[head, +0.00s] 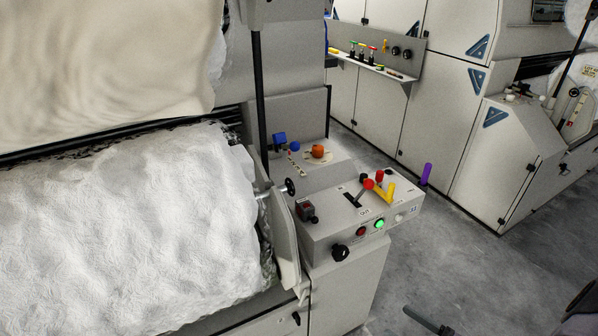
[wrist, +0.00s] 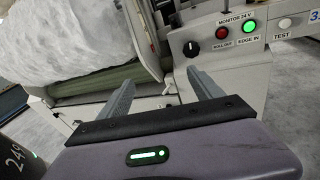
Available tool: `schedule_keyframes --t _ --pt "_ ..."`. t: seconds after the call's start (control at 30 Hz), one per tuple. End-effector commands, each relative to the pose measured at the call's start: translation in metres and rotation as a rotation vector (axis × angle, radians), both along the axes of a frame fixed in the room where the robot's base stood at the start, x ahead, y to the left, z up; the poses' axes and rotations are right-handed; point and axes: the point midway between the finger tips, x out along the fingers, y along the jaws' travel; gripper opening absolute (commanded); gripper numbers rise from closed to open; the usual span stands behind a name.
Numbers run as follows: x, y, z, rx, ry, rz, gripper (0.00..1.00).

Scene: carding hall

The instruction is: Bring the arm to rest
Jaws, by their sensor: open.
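My gripper (wrist: 162,79) shows in the wrist view with its two grey fingers spread apart and nothing between them. Its fingers point toward the front of the machine, below the control box (wrist: 212,22), and look apart from it. In the head view the control box (head: 326,246) stands at the right end of the machine, with a lit green lamp, a dark red lamp and a black knob on its front. I cannot make out my gripper for certain in the head view.
A white fibre roll (head: 120,235) fills the left side, beside a grey end plate (head: 281,240). A red-knobbed lever (head: 368,185) and a yellow handle (head: 385,192) rise from the box top. Grey cabinets (head: 400,120) stand behind. Open floor (head: 450,255) lies to the right.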

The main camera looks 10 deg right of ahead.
Motion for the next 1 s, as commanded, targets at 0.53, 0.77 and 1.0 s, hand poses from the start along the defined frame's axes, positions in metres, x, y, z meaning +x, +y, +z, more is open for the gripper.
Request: schedule_keyframes --t 0.53,0.77,1.0 --pt "-0.022 0.159 0.193 -0.966 -0.146 1.027 0.75" --pt "-0.075 0.202 0.266 -1.705 -0.455 1.254 0.75" --pt "-0.092 0.211 0.300 -2.037 -0.670 1.193 0.75"
